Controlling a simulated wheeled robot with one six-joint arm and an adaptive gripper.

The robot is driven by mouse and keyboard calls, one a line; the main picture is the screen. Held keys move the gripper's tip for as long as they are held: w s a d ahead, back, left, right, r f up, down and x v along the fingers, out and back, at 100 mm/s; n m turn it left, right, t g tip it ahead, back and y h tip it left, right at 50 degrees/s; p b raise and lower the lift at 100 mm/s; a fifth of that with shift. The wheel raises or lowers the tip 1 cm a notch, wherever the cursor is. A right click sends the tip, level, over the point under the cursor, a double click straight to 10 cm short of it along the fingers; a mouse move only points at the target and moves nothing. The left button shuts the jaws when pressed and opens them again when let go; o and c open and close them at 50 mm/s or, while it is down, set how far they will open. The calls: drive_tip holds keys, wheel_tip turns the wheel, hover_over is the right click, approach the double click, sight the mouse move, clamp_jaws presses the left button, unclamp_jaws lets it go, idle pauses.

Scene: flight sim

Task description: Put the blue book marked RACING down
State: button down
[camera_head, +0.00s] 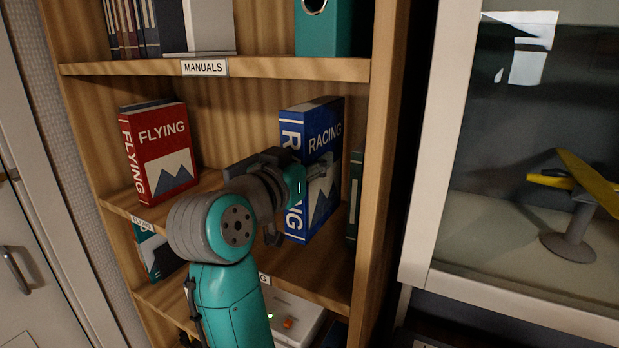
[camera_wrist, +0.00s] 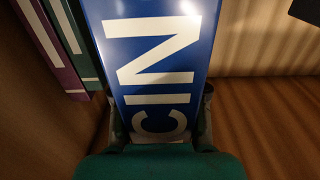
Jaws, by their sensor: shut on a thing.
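The blue book marked RACING (camera_head: 325,128) is upright at the right end of the middle shelf in the head view. Its spine and its cover with a mountain picture show. My gripper (camera_head: 312,178) is around the book at about mid height, partly hiding the cover and spine. In the wrist view the blue spine with white letters (camera_wrist: 155,50) fills the middle, between the two fingers of my gripper (camera_wrist: 160,125). The gripper is shut on the book. I cannot tell whether the book's bottom edge touches the shelf.
A red FLYING book (camera_head: 160,150) stands at the left of the middle shelf (camera_head: 290,262). A dark green book (camera_head: 354,195) stands right of the blue book; green (camera_wrist: 75,40) and purple (camera_wrist: 50,55) spines show in the wrist view. The MANUALS shelf (camera_head: 290,68) is above.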

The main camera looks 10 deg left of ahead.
drive_tip(key=shift+f, duration=1.75)
drive_tip(key=c, duration=0.6)
unclamp_jaws()
drive_tip(key=shift+r, duration=0.1)
drive_tip(key=v, duration=1.2)
drive_tip(key=shift+r, duration=0.1)
